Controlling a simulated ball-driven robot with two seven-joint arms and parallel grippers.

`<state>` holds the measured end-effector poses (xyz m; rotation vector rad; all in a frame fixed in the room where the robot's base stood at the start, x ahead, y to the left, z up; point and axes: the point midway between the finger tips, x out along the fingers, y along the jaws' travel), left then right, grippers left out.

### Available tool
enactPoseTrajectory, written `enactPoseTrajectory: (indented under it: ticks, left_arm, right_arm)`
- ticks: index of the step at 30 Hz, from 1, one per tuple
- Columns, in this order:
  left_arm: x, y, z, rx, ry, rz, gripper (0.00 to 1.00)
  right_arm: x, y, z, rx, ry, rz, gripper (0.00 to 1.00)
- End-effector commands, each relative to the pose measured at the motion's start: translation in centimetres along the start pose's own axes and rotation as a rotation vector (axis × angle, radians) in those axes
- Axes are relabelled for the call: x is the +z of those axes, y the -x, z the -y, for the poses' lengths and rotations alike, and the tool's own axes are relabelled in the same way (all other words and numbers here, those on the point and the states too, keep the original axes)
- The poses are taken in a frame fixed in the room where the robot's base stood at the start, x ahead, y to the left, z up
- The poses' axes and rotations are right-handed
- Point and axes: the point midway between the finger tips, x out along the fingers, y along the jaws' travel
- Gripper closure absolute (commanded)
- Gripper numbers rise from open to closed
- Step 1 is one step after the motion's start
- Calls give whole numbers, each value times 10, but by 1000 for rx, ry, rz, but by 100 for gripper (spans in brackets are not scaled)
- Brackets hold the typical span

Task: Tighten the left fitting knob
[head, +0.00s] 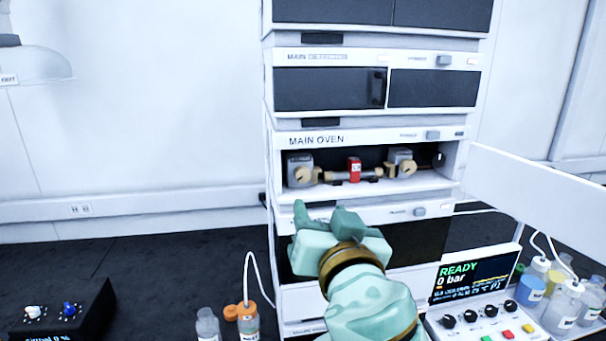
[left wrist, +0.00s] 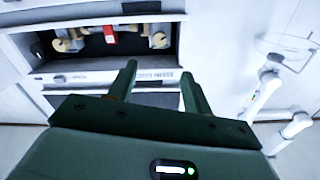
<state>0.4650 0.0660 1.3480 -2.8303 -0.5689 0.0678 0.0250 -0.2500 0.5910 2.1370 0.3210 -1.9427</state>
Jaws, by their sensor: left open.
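The left fitting knob (head: 303,175) is a tan knob on a grey block, at the left end of the open main oven bay. It also shows near the top of the left wrist view (left wrist: 158,41), where the scene looks turned over. A red-labelled column (head: 354,170) lies across the middle of the bay. The right fitting knob (head: 407,168) is at its other end. My left gripper (head: 318,213) is below and in front of the bay, apart from the knob. Its two fingers (left wrist: 158,82) stand apart with nothing between them. My right gripper is out of view.
The opened oven door (head: 540,188) sticks out to the right. A control panel (head: 473,281) reading READY, 0 bar stands at lower right, beside several bottles (head: 563,305). An orange-capped bottle (head: 248,322) stands at lower left of the stack. Free room lies left of the stack.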

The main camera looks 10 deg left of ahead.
Motion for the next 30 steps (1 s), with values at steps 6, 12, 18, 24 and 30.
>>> enactPoseTrajectory:
  ticks: [6, 12, 18, 24, 30]
  left_arm:
    - [-1, -55, 2, -6, -7, -3, 50]
    - [-1, -104, 2, -6, -8, -1, 50]
    - [0, -134, 1, -2, -5, 0, 50]
    - [1, -144, 0, 0, -3, 1, 50]
    - [1, -144, 0, 0, -3, 2, 50]
  right_arm:
    - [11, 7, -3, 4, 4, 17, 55]
    - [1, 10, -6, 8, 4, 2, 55]
    - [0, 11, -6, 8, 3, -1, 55]
    - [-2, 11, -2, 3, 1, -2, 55]
    - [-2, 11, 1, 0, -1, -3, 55]
